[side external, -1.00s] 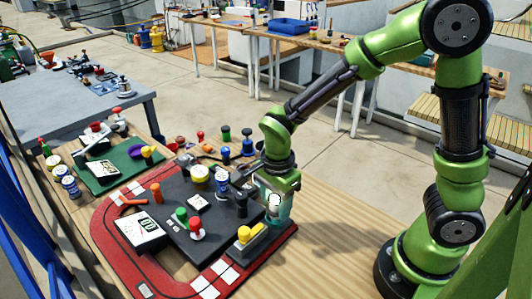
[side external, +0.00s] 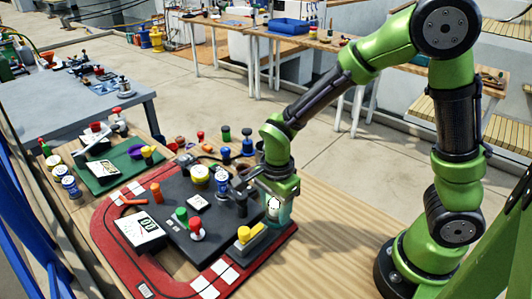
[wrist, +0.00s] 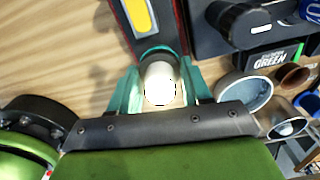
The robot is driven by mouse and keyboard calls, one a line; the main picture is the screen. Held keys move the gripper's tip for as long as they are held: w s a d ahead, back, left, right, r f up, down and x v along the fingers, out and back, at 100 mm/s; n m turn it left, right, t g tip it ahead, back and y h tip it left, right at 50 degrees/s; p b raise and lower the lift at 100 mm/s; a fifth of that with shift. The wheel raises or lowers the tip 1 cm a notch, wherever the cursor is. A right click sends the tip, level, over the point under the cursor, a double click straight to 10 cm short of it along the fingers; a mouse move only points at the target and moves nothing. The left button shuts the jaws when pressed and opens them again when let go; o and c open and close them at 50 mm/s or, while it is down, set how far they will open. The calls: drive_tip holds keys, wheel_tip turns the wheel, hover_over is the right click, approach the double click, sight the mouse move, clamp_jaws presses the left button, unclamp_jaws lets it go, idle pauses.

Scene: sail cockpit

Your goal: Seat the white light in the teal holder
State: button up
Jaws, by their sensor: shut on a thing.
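The white light (wrist: 160,82) is a small rounded white piece between the teal finger-like pieces at the end of my gripper (wrist: 162,90) in the wrist view. In the side view, the white light (side external: 273,206) shows under my gripper (side external: 277,208), framed by translucent teal, near the right edge of the red-bordered board. My gripper is shut on the light. A dark rounded part sits just beyond the light in the wrist view. I cannot make out a separate teal holder; the gripper may hide it. I cannot tell whether the light touches anything below.
A box with a yellow button (side external: 244,234) stands close left of my gripper. The dark board (side external: 185,240) carries several knobs and a red-topped stick (side external: 196,229). Grey cups (wrist: 245,92) lie to the right in the wrist view. Bare wood (side external: 325,250) lies to the right.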

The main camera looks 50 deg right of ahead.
drive_tip(key=shift+f, duration=0.1)
drive_tip(key=o, duration=0.8)
drive_tip(key=shift+c, duration=0.2)
drive_tip(key=shift+r, duration=5.55)
